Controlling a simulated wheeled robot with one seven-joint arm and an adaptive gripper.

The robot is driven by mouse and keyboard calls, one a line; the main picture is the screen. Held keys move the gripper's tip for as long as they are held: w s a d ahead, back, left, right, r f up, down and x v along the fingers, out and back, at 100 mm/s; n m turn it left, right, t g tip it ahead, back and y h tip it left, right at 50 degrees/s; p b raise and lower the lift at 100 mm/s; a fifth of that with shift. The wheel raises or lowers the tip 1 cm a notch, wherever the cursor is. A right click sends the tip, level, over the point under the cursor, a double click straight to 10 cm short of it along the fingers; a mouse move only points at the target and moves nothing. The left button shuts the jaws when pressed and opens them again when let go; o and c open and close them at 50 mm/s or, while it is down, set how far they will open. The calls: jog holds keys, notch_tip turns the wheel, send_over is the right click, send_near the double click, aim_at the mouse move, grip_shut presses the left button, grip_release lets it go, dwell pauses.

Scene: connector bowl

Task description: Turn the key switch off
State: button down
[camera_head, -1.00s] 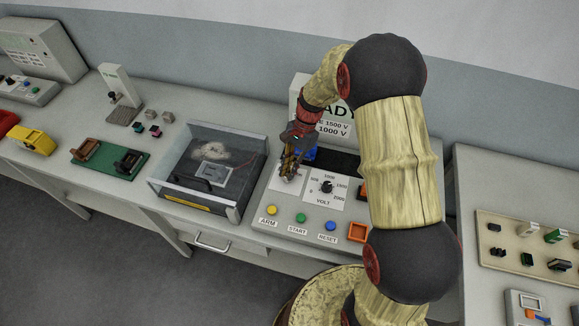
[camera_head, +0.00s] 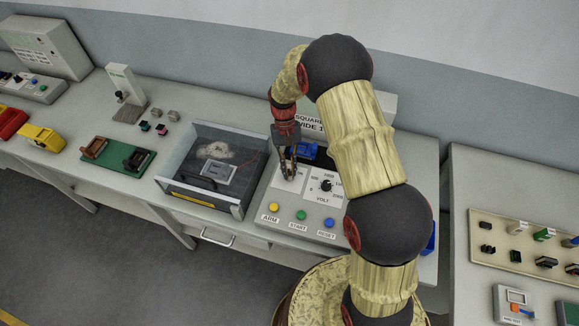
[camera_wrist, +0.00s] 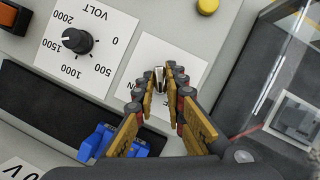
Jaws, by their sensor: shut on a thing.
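The key switch sits on a white label plate (camera_wrist: 190,68) on the sloped test console (camera_head: 285,229), left of the voltage knob (camera_head: 326,185) in the head view. My gripper (camera_head: 289,177) points down at this plate. In the wrist view its fingertips (camera_wrist: 161,80) are closed on the small metallic key (camera_wrist: 159,74), which shows only as a sliver between them. The fingers cover most of the switch and its lettering, so I cannot read the key's position.
Yellow (camera_head: 273,207), green (camera_head: 301,215) and blue (camera_head: 329,222) buttons line the console front. A clear-lidded box (camera_head: 181,200) stands close on the left. A blue part (camera_wrist: 110,140) lies behind the switch. My arm hides the console's right side.

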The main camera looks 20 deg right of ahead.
jog(key=shift+a+n+h+p, duration=0.1)
jog(key=shift+n+h+p, duration=0.4)
jog(key=shift+n, duration=1.1)
jog(key=c, duration=1.8)
grip_release()
jog(key=shift+c, duration=0.2)
jog(key=shift+r, duration=0.1)
jog(key=v, duration=1.1)
jog(key=shift+w+a+r, duration=0.15)
jog(key=shift+a+r, duration=0.05)
jog(key=shift+r, duration=0.2)
